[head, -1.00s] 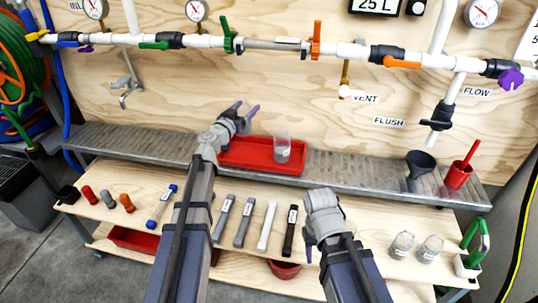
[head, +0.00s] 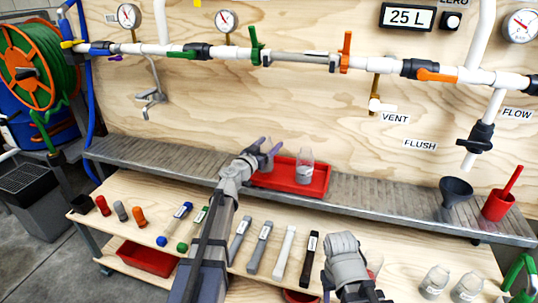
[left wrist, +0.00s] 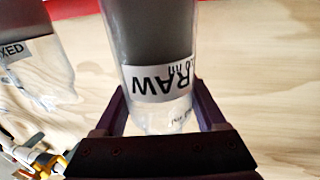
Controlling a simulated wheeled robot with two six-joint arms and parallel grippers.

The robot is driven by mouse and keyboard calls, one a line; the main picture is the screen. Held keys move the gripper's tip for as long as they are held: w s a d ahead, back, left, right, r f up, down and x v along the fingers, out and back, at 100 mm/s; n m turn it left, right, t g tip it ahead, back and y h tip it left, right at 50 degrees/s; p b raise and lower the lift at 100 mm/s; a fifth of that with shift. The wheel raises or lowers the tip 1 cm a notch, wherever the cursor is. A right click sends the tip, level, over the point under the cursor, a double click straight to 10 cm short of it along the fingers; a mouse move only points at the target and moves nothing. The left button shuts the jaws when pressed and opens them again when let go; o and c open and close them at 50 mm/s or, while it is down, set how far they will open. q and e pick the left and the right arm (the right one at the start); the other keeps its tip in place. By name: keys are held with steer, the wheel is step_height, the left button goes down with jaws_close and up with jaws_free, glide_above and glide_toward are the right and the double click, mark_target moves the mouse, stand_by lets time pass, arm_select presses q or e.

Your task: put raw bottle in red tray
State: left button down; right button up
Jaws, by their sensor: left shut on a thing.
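My left gripper (head: 267,150) is at the left part of the red tray (head: 320,187) in the head view. It is shut on a clear bottle labelled RAW (left wrist: 158,78), which fills the space between its fingers in the left wrist view. The fingers largely hide this bottle in the head view. Another clear bottle (head: 304,172) stands upright in the tray, right of the gripper. A bottle with a label ending in "XED" (left wrist: 35,60) is beside the RAW bottle in the left wrist view. I cannot tell whether the RAW bottle touches the tray. My right gripper (head: 345,275) is over the lower bench, its fingers unclear.
The tray sits on a narrow metal shelf (head: 400,212) against the plywood wall. A black funnel (head: 455,190) and a red cup (head: 497,205) stand to its right. Tools and clear bottles (head: 436,281) lie or stand on the lower bench. Pipes and valves run above.

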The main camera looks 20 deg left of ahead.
arm_select(q)
steer(key=shift+f+b, duration=0.5)
steer(key=shift+f, duration=0.5)
arm_select(e)
steer(key=shift+f, duration=0.95)
arm_select(q)
steer(key=shift+f, duration=0.15)
jaws_free()
arm_select(e)
steer(key=shift+f, duration=0.15)
arm_select(q)
steer(key=shift+s+r, duration=0.2)
steer(key=shift+s, duration=0.05)
steer(key=v, duration=1.1)
steer(key=shift+s+a, duration=0.2)
steer(key=shift+s, duration=0.05)
steer(key=shift+f, duration=0.1)
